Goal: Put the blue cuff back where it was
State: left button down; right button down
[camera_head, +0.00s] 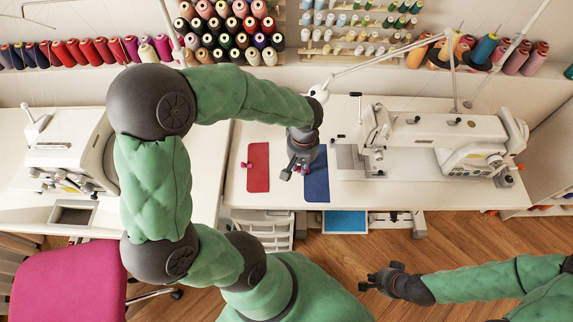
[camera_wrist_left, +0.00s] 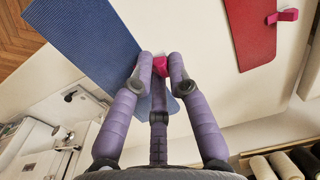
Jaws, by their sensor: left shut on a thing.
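The blue cuff (camera_head: 317,182) is a flat blue panel at the front of the white table, right of the red cuff (camera_head: 258,168). My left gripper (camera_head: 299,170) is over its left side. In the left wrist view, the blue cuff (camera_wrist_left: 92,40) runs from upper left down behind the fingers. The left fingers (camera_wrist_left: 161,70) are closed around its pink tab (camera_wrist_left: 160,66), partly hidden by them. I cannot tell whether the cuff touches the table. My right gripper (camera_head: 376,282) is out over the floor at lower right; its finger opening is unclear.
The white sewing machine (camera_head: 440,135) stands right of the blue cuff. The red cuff with its pink tab (camera_head: 246,165) lies to the left. Another machine (camera_head: 70,150) is at far left. Thread spools (camera_head: 225,25) line the back. The white table (camera_head: 285,145) is bare between the cuffs.

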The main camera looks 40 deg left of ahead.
pick_arm(q)
jog(key=b, duration=0.3)
send_over(284, 165)
jog(key=s+d, duration=0.2)
jog(key=f, duration=0.7)
jog(key=shift+w+a, duration=0.15)
jog(key=shift+w, duration=0.1)
jog(key=shift+w+a+f+b, duration=0.15)
jog(key=shift+f+b, duration=0.15)
jog(key=shift+f, duration=0.55)
jog(key=shift+s+a+f+b, duration=0.1)
jog(key=shift+f+b, duration=0.15)
jog(key=shift+f, duration=0.6)
jog(key=shift+f, duration=0.2)
jog(key=c, duration=1.2)
grip_release()
jog(key=shift+r, duration=0.1)
jog(key=shift+r, duration=0.2)
notch_tip(284, 165, up, 12)
jog(key=p, duration=0.4)
jog(key=shift+f, duration=0.1)
